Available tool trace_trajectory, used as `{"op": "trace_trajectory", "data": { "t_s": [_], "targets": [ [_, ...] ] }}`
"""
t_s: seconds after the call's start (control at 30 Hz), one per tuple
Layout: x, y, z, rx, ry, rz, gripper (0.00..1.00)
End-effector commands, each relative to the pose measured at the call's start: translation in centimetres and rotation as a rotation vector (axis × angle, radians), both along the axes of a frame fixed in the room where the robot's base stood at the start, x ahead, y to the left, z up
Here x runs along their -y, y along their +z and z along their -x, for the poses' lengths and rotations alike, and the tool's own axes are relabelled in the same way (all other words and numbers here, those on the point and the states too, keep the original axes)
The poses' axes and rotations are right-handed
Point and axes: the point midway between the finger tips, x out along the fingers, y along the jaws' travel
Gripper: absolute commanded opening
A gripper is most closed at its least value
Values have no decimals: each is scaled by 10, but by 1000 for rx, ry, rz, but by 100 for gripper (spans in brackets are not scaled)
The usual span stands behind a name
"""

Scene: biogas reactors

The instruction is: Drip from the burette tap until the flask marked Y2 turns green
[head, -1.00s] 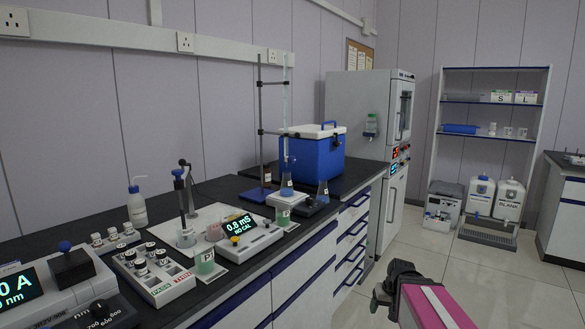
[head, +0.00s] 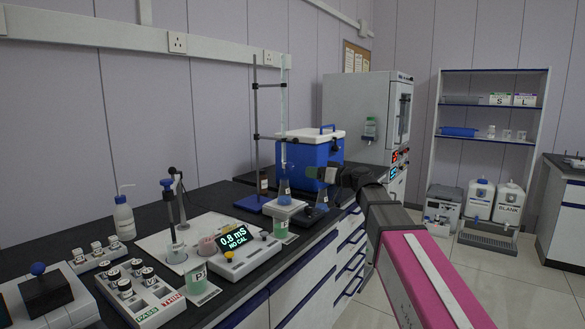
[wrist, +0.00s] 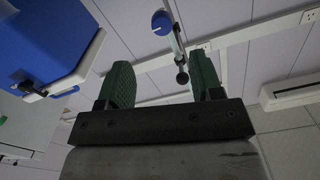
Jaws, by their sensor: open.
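The burette (head: 284,95) hangs upright on a stand with a blue base, at the bench's middle. A flask of blue liquid (head: 285,190) stands under its tip on a white unit. A second flask with blue liquid (head: 322,200) is to the right, partly behind my arm. I cannot read Y2 on either flask. My gripper (head: 312,173) is open and empty, at about tap height, just right of the burette.
A blue cooler box (head: 312,155) stands close behind my gripper and fills the left of the wrist view. A conductivity meter (head: 240,250) reads 0.8 mS in front. Vials, beakers and a wash bottle (head: 123,218) crowd the bench's left.

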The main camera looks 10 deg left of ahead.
Motion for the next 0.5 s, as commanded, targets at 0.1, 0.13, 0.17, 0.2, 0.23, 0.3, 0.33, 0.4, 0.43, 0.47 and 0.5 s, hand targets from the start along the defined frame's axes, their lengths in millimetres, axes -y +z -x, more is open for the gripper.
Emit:
{"op": "trace_trajectory", "data": {
  "t_s": [0.1,0.13,0.17,0.2,0.23,0.3,0.33,0.4,0.43,0.47,0.5],
  "targets": [
    [-7,7,-2,11,3,-12,60],
    [-9,6,-3,11,3,-12,60],
    [-12,6,-5,10,4,-12,60],
    [-17,6,-7,10,4,-11,60],
    [-20,6,-9,10,4,-11,60],
    [-32,6,-13,9,4,-11,60],
    [-37,6,-16,9,4,-11,60],
    [-49,5,-21,8,4,-10,60],
    [-54,5,-23,8,4,-10,60],
    [-59,5,-25,8,4,-10,60],
    [-65,5,-28,8,3,-10,60]
  ]
}}
